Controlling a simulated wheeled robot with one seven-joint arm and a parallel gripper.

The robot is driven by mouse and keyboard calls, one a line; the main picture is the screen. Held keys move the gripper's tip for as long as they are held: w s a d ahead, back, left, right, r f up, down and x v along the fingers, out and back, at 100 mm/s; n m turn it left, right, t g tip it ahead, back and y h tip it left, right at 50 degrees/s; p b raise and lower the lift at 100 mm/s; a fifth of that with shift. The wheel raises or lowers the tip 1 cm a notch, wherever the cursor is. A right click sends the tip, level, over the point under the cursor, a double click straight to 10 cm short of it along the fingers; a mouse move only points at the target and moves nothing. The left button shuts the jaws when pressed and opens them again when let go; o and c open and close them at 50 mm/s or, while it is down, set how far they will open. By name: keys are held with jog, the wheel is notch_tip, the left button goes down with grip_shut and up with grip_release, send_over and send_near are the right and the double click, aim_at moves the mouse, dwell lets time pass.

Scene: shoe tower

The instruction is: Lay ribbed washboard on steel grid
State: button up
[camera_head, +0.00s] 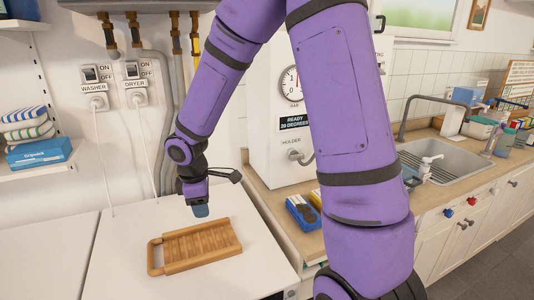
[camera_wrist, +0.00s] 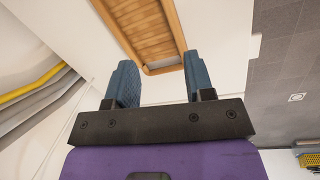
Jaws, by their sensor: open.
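The ribbed washboard (camera_head: 203,245) is wooden, with a looped handle at its left end. It lies flat on a white machine top (camera_head: 120,272) in the head view. In the wrist view the washboard (camera_wrist: 144,28) shows beyond the fingertips, with one framed end close to them. My gripper (camera_head: 201,211) is above the washboard's far edge, pointing down. Its two blue pads (camera_wrist: 155,78) are spread apart with nothing between them.
A counter with a sink (camera_head: 440,160) and tap runs along the right. A blue box (camera_head: 302,212) stands on the counter's near end, beside a white water heater cabinet (camera_head: 275,120). A shelf with folded towels (camera_head: 27,125) is at the left. The machine top around the washboard is clear.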

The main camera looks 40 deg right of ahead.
jog(key=s+d+r+m+t+h, duration=0.1)
jog(key=s+r+m, duration=0.2)
jog(key=s+r, duration=0.3)
jog(key=s+d+r+m+t, duration=0.1)
jog(key=s+d+r+m, duration=0.15)
jog(key=r, duration=0.65)
jog(key=s+r+m+t+y, duration=0.1)
jog(key=s+r+m, duration=0.2)
jog(key=s, duration=0.4)
jog(key=s+r+m+t+y, duration=0.1)
jog(key=s+r+m, duration=0.2)
jog(key=s, duration=0.4)
jog(key=shift+v, duration=0.8)
jog(key=shift+o, duration=0.4)
jog(key=shift+s+a+m, duration=0.1)
jog(key=shift+s+m, duration=0.1)
jog(key=shift+m, duration=0.05)
